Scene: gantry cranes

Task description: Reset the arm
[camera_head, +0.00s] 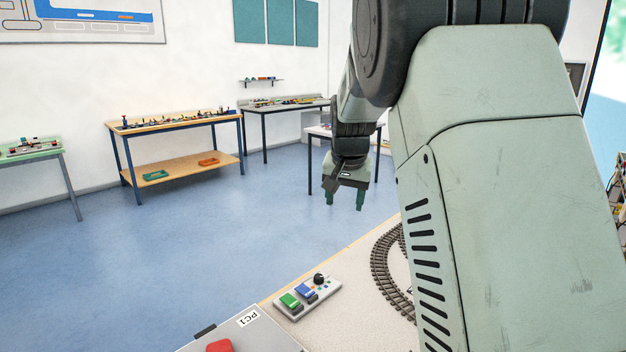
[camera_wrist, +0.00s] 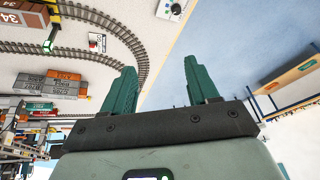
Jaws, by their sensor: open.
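My gripper (camera_head: 345,199) hangs in the air in the head view, fingers pointing down, beyond the table's far edge as pictured. Its two green fingers stand apart with nothing between them. In the wrist view my gripper (camera_wrist: 163,90) also shows open and empty, with the table edge and track behind the fingers. My arm covers much of the right side of the head view and hides most of the table.
The near table (camera_head: 355,275) carries curved railway track (camera_head: 383,268) and a control box (camera_head: 307,297) with green and blue buttons. In the wrist view, stacked containers (camera_wrist: 58,84) stand beside the track. A wooden workbench (camera_head: 180,123) stands at the back. The blue floor (camera_head: 200,240) is clear.

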